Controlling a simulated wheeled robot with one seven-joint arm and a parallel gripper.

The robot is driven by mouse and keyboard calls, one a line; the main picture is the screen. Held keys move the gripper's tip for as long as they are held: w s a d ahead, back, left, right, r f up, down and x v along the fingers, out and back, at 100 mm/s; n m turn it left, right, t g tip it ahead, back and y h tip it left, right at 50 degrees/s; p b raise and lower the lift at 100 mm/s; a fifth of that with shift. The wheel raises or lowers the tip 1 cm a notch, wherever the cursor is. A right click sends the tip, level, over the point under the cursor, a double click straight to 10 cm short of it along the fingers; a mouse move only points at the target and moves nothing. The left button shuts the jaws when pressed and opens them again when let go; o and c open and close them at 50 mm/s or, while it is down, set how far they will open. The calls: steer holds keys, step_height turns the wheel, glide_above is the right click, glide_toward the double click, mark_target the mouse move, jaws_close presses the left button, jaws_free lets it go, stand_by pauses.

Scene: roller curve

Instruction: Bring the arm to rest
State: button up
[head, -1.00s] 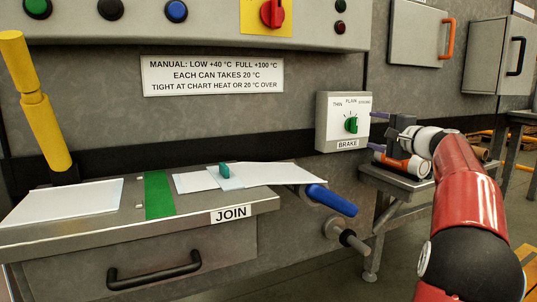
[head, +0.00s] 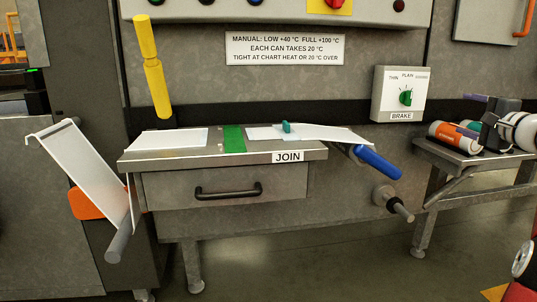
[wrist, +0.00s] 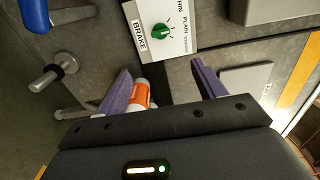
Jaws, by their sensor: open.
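My gripper (head: 464,112) is at the right of the head view, above a small grey side table (head: 485,166). Most of my arm is outside the head view.
The JOIN bench (head: 225,157) carries white sheets, a green strip and a small teal piece. A blue handle (head: 379,162) and a grey crank (head: 393,200) stick out at its right. A yellow lever (head: 152,75) stands at the back left. The floor (head: 300,262) in front is clear.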

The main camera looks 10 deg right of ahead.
steer(key=s+a+f+n+g+y+p, duration=0.1)
steer(key=a+f+n+g+p, duration=0.15)
steer(key=a, duration=1.05)
steer(key=s+a+f+n+g+y+p, duration=0.1)
steer(key=a+f+n+g, duration=0.25)
steer(key=a, duration=0.95)
steer(key=s+a+f+n+g+p, duration=0.2)
steer(key=s+a+f+n+g, duration=0.15)
steer(key=s+a, duration=0.55)
steer(key=s+a+f+n+g+h+p, duration=0.1)
steer(key=s+a+f+n, duration=0.1)
steer(key=s, duration=0.4)
steer(key=s+a+f+n+g+h+p, duration=0.1)
steer(key=s+f+n, duration=0.2)
steer(key=s+f, duration=0.2)
steer(key=s+a+f+n+g+h+p, duration=0.1)
steer(key=s+f, duration=0.3)
steer(key=s, duration=0.4)
steer(key=shift+s+a+f+n+h, duration=0.15)
steer(key=shift+a+n+h, duration=0.15)
steer(key=shift+a+n, duration=0.55)
